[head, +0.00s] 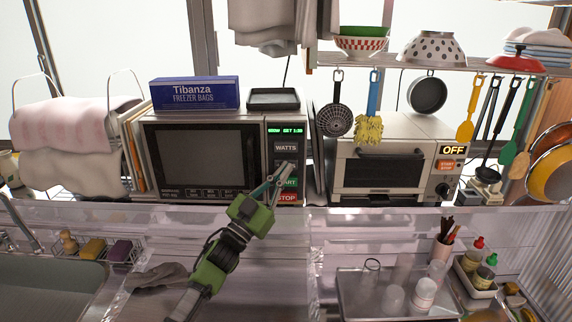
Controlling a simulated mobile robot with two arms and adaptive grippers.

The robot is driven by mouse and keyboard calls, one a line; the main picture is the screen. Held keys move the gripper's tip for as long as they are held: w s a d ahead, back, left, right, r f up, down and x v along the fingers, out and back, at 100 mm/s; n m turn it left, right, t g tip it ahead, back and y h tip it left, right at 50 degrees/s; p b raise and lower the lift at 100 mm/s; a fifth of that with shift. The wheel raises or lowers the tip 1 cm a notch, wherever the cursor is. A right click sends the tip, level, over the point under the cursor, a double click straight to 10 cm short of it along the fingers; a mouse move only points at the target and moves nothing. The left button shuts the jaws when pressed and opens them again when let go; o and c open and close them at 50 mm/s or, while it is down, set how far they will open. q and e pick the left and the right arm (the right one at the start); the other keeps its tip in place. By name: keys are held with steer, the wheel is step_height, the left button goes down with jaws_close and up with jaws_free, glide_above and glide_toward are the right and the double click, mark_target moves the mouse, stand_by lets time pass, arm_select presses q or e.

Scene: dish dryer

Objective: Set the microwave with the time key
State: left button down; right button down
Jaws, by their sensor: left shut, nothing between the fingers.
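The microwave (207,150) stands on the back shelf with its dark door closed. Its control panel is on the right, with a lit green display (286,131) that seems to read a set time of 1:00. Below it are the WATTS key (286,147), a green START key (290,183) and a red STOP key (287,197). My left gripper (284,170) is shut and empty, with its tips in front of the panel between WATTS and START. It covers the area where the time key would sit; I cannot tell whether the tips touch the panel. My right gripper is not in view.
A freezer bags box (195,94) and a dark tray (273,98) sit on the microwave. A toaster oven (385,165) stands to the right, with utensils hanging above. Below are a sink (50,290) at left and a metal tray (355,290) with bottles at right.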

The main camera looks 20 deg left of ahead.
arm_select(q)
steer(key=shift+s+d, duration=0.2)
steer(key=shift+s, duration=0.5)
steer(key=shift+p, duration=0.35)
steer(key=s+p, duration=0.1)
steer(key=s, duration=0.1)
steer(key=s+d+p, duration=0.1)
steer(key=s, duration=0.1)
steer(key=shift+s+d, duration=0.2)
steer(key=shift+s, duration=0.2)
